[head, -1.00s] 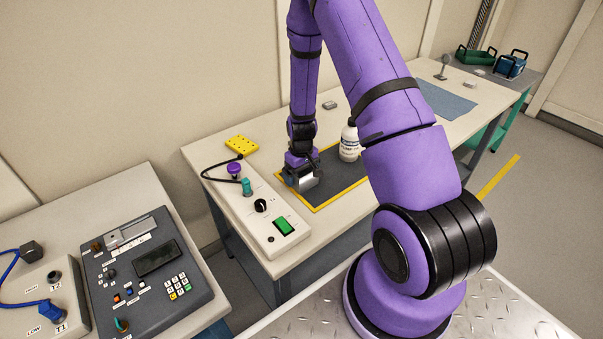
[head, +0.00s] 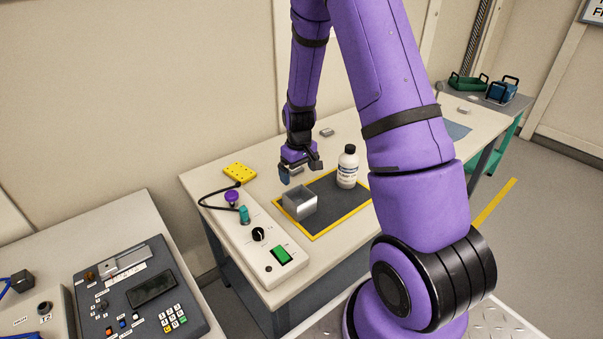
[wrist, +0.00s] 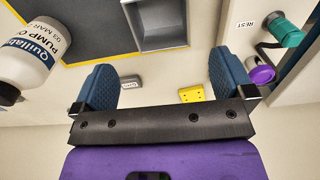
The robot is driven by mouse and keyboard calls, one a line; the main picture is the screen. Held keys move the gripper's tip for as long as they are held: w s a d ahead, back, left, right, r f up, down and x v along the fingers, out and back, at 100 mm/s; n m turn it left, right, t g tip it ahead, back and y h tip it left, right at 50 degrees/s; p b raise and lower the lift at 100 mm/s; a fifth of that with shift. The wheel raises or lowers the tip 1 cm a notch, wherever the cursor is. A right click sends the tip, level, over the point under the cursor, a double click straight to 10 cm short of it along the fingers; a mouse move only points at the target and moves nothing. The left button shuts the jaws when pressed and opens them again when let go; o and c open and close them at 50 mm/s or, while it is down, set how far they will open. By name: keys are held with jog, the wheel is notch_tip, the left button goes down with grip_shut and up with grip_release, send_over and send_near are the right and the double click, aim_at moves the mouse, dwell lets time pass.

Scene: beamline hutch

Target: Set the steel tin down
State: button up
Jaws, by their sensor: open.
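The steel tin (head: 299,203) is an open, square grey box. It stands upright on the dark mat with a yellow border (head: 336,220), near the mat's left side. In the wrist view the tin (wrist: 160,24) shows at the top, beyond my fingertips and apart from them. My gripper (head: 300,172) is open and empty, above and behind the tin in the head view. In the wrist view its two blue finger pads (wrist: 164,82) are spread wide with nothing between them.
A white labelled bottle (head: 347,168) stands on the mat, right of the tin. A control box with a green switch (head: 282,256) lies to the left. A yellow perforated block (head: 239,171) and a small grey block (head: 326,132) lie on the bench behind.

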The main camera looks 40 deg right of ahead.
jog(key=s+a+r+t, duration=0.1)
jog(key=s+a+r, duration=0.15)
jog(key=r, duration=0.55)
jog(key=s+a+r+t, duration=0.1)
jog(key=s+a+r, duration=0.15)
jog(key=r, duration=0.45)
jog(key=s+a+r+t, duration=0.1)
jog(key=s+a+r, duration=0.15)
jog(key=r, duration=0.55)
jog(key=s+a+r+t, duration=0.1)
jog(key=s+a+r, duration=0.1)
jog(key=s+r, duration=0.4)
jog(key=s+a+r+t, duration=0.1)
jog(key=s+a+r, duration=0.2)
jog(key=s, duration=1)
notch_tip(320, 180, up, 3)
jog(key=shift+a+f, duration=0.15)
jog(key=shift+a, duration=0.1)
